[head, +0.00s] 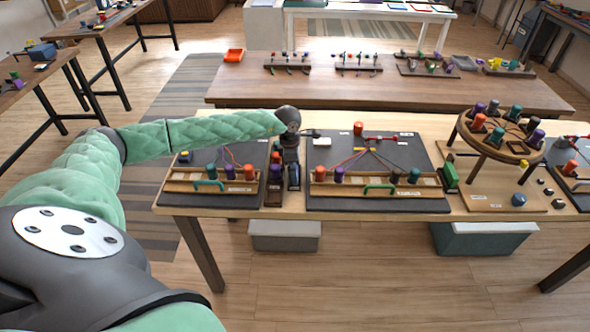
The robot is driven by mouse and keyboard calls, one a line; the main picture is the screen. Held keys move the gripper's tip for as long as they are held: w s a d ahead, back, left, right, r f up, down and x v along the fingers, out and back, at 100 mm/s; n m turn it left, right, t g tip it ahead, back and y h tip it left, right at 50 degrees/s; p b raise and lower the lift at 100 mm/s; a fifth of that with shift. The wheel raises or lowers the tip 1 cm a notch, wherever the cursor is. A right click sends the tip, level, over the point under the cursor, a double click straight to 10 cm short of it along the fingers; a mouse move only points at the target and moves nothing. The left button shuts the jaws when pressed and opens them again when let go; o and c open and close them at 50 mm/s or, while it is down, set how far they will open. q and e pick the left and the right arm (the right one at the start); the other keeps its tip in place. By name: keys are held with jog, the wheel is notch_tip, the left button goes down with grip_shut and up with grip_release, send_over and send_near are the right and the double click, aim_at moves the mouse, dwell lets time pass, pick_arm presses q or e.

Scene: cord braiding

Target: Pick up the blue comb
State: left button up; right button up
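My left arm comes in from the left, and its dark gripper (289,160) points down at the gap between two dark braiding boards. A small dark-blue upright piece (294,178) shows right at the gripper's lower end; it may be the blue comb, but it is too small to be sure. I cannot tell whether the fingers are around it or just above it. The gripper hides part of this spot. My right gripper is not in view.
The left board (215,199) and middle board (420,205) carry wooden racks with coloured bobbins and cords. A small dark holder (274,192) stands close beside the gripper. A round wooden stand (475,143) with bobbins is at the right. Another table (380,93) stands behind.

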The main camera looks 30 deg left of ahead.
pick_arm(q)
jog(key=shift+f, duration=0.3)
jog(key=c, duration=0.9)
